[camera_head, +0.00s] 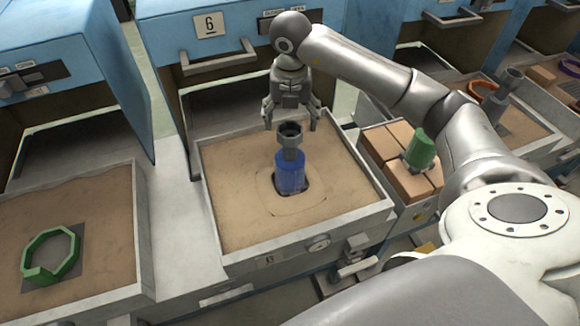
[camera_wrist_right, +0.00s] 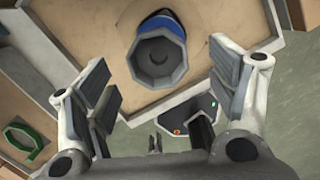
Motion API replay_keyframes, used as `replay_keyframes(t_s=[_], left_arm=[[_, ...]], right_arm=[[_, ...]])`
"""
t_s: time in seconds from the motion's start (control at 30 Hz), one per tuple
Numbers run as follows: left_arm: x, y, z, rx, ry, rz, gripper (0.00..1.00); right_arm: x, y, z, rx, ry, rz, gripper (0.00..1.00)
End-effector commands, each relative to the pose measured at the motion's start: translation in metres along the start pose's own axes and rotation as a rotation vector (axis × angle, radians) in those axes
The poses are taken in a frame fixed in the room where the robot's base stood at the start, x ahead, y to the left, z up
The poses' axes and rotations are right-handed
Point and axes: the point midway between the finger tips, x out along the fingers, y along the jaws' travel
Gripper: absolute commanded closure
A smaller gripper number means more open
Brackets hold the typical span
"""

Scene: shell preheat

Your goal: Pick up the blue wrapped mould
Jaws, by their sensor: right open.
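The blue wrapped mould (camera_head: 291,177) stands upright in a dark opening in the sand of the middle tray (camera_head: 250,257). A grey cup-shaped top (camera_head: 289,135) rises from it. In the right wrist view the grey octagonal top (camera_wrist_right: 157,57) is seen from above, with the blue wrap (camera_wrist_right: 165,24) behind it. My left gripper is not in view.
A green octagonal ring (camera_head: 50,254) lies on the left sand tray. Right of the middle tray are brown blocks (camera_head: 388,143) with a green cylinder (camera_head: 420,150). Blue cabinets with handles (camera_head: 220,62) stand behind. Another sand tray with a grey piece and an orange ring (camera_head: 483,90) is at right.

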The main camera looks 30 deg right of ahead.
Motion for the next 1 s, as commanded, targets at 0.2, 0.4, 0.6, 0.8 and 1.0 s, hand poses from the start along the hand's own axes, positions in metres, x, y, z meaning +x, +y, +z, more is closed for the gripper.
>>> replay_keyframes(t_s=[0.2, 0.4, 0.6, 0.8, 1.0], left_arm=[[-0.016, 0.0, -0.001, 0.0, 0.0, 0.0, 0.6], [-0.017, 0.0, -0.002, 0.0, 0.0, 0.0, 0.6], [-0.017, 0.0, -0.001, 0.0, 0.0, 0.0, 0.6], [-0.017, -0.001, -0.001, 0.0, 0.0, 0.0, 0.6], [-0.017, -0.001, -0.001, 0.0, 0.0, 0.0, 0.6]], right_arm=[[0.029, 0.002, -0.005, -0.003, 0.006, -0.003, 0.21], [0.049, 0.002, -0.004, -0.001, 0.002, -0.001, 0.21], [0.05, 0.003, -0.004, -0.002, 0.001, 0.0, 0.21], [0.05, 0.003, -0.004, -0.002, 0.001, 0.001, 0.44], [0.05, 0.003, -0.004, -0.002, 0.001, 0.001, 0.69]])
